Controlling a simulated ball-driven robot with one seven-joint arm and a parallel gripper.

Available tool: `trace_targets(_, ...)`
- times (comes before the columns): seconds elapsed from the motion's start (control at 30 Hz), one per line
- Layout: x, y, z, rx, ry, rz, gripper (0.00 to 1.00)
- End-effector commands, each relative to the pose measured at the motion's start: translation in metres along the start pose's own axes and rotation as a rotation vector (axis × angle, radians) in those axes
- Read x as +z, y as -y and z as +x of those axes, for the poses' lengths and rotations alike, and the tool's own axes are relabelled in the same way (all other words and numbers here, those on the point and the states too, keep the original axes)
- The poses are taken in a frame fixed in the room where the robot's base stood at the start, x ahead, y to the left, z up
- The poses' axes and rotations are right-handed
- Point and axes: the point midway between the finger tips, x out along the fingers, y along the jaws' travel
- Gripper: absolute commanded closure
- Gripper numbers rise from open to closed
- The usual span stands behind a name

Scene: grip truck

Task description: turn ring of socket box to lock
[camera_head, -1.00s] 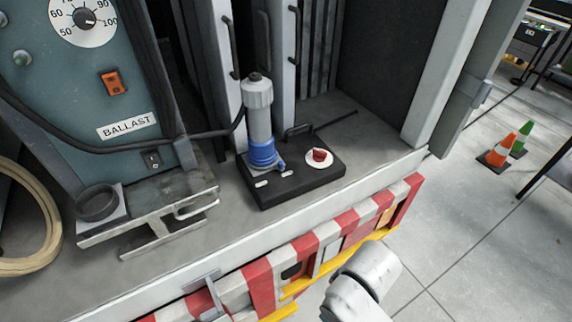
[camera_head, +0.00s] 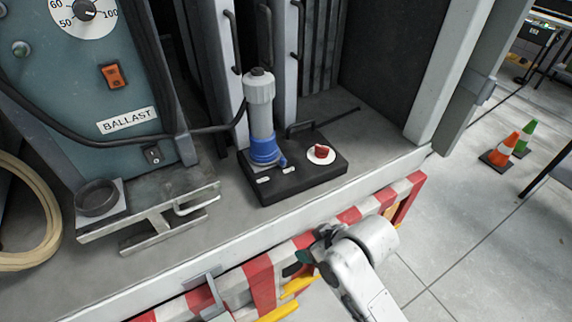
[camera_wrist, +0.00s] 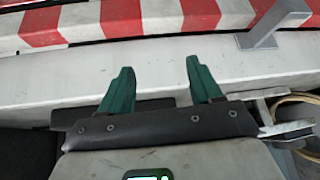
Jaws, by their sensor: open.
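The socket box (camera_head: 300,184) is a flat black box on the truck's grey bed in the head view. A blue ring (camera_head: 265,151) sits at the box's left part, around the base of an upright grey plug (camera_head: 261,112). A red knob on a white disc (camera_head: 321,153) is on the box's right part. My gripper (camera_head: 301,259) is below and in front of the box, by the striped bumper, apart from the ring. In the wrist view its two green fingers (camera_wrist: 160,86) are spread and empty. The ring does not show in the wrist view.
A black cable (camera_head: 212,129) runs from the plug to the left. A ballast panel (camera_head: 120,98) and a metal step (camera_head: 150,215) stand left of the box. The white sill (camera_head: 170,278) and red-white bumper (camera_head: 258,281) edge the bed. Cones (camera_head: 503,150) stand at right.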

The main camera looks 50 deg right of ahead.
Motion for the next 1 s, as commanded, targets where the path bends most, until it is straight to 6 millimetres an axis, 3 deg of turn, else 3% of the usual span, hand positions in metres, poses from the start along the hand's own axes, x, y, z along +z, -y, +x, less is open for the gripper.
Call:
trace_targets(0.03, -0.028, -0.014, 0.005, 0.012, -0.111, 0.015, 0.41)
trace_targets(0.1, -0.064, -0.032, 0.004, 0.031, -0.259, 0.026, 0.48)
trace_targets(0.2, -0.105, -0.056, -0.005, 0.065, -0.435, 0.038, 0.56)
trace_targets(0.3, -0.131, -0.074, -0.015, 0.095, -0.550, 0.045, 0.56)
trace_targets(0.43, -0.145, -0.085, -0.021, 0.115, -0.615, 0.047, 0.56)
trace_targets(0.57, -0.153, -0.086, -0.014, 0.116, -0.621, 0.047, 0.56)
trace_targets(1.0, -0.195, -0.095, 0.046, 0.115, -0.617, 0.048, 0.56)
